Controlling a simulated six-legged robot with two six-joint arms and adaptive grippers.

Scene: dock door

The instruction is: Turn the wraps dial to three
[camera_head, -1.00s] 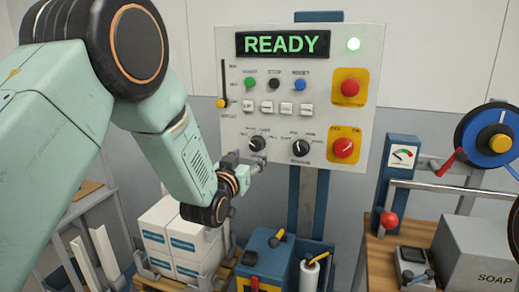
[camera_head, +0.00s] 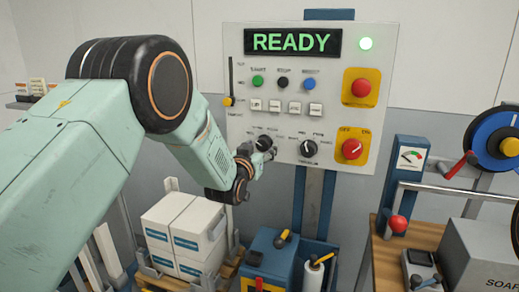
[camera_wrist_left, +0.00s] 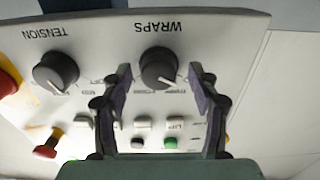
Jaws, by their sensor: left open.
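The wraps dial (camera_head: 264,142) is a round black knob low on the grey control panel (camera_head: 340,40). In the left wrist view the panel appears upside down, and the wraps dial (camera_wrist_left: 158,66) sits under the label WRAPS with its white pointer mark toward the lower right. My left gripper (camera_head: 263,154) is at the dial's lower side in the head view. In the wrist view the open fingers (camera_wrist_left: 161,74) stand on either side of the dial, with gaps showing. The numbers around the dial are too small to read. My right gripper is out of view.
The tension dial (camera_head: 309,149) is right of the wraps dial, beside a red knob on yellow (camera_head: 352,149). White buttons (camera_head: 286,107) are above. White boxes (camera_head: 186,225) stand below.

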